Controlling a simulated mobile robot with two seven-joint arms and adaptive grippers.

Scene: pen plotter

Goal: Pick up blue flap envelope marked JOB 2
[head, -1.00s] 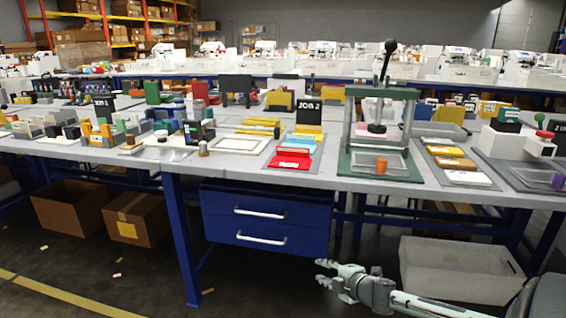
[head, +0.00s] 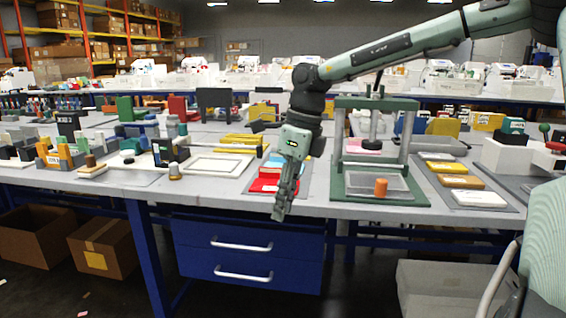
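A light blue envelope (head: 273,161) lies at the back of a grey mat on the bench, partly hidden behind my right gripper. Its marking cannot be read. Red envelopes (head: 263,186) lie in front of it. My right gripper (head: 281,204) points down in front of and over the right side of these envelopes. Its fingers overlap in this side view, so I cannot tell whether they are open or shut. The black JOB 2 sign is hidden behind my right arm. My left gripper is not in view.
A white-rimmed tray (head: 217,163) and yellow pieces are to the left. Blue drawers (head: 245,255) sit below the bench.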

